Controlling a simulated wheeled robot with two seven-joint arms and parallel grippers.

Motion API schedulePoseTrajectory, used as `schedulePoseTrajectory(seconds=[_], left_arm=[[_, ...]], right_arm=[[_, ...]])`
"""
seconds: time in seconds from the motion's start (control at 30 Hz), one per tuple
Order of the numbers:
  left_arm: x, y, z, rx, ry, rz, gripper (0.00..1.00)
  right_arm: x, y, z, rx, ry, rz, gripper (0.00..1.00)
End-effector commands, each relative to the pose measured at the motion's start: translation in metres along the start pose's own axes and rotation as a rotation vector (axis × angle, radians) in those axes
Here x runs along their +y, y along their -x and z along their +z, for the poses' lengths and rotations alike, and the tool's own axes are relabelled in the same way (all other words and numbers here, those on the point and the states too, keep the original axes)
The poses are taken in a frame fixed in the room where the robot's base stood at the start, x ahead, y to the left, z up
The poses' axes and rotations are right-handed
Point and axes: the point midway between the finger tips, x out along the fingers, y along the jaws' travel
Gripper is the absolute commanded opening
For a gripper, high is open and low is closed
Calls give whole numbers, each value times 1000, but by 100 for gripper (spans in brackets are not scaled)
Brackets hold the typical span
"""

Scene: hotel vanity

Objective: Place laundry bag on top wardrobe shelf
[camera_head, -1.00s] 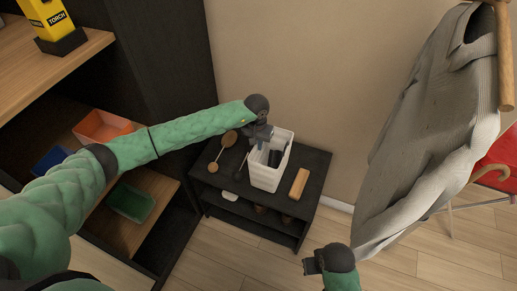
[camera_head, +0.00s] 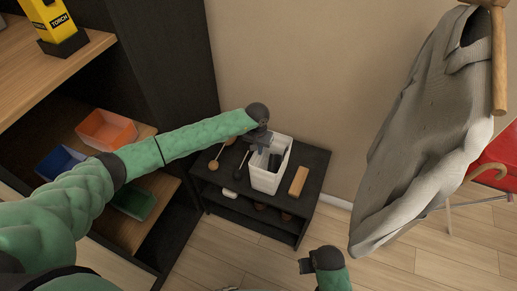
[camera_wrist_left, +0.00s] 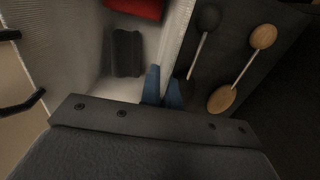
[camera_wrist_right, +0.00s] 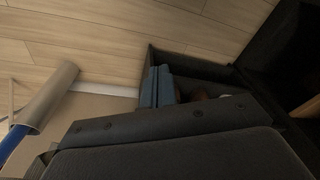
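A white, ribbed, open-topped container (camera_head: 268,178), which I take for the laundry bag, stands upright on a low black bench. It holds a dark item and, in the left wrist view, a red item (camera_wrist_left: 137,8). My left gripper (camera_head: 264,145) is at its rim on the left side. In the left wrist view the fingertips (camera_wrist_left: 163,80) sit close together with the white wall (camera_wrist_left: 176,30) between them. My right gripper (camera_head: 305,266) is low in front of the bench, empty, with its fingers (camera_wrist_right: 158,85) together. The wardrobe shelf (camera_head: 85,50) at upper left carries a yellow torch box.
The black bench (camera_head: 318,165) also holds a wooden brush (camera_head: 299,181) and long-handled brushes; shoes lie below. Orange (camera_head: 106,130), blue and green trays sit on lower wardrobe shelves. A grey garment (camera_head: 425,130) hangs at right. The floor between bench and garment is clear.

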Motion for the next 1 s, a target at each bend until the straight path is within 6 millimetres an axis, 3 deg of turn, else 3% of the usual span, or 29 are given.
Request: schedulePoseTrajectory(seconds=[0.47, 0.6, 1.0], left_arm=[[0, -2, 0, 1, 0, 0, 0], [0, -2, 0, 0, 0, 0, 25], [0, 0, 0, 0, 0, 0, 25]], right_arm=[[0, 10, -2, -3, 1, 0, 0], [-1, 16, -3, 6, 1, -1, 0], [-2, 13, 2, 0, -1, -3, 0]])
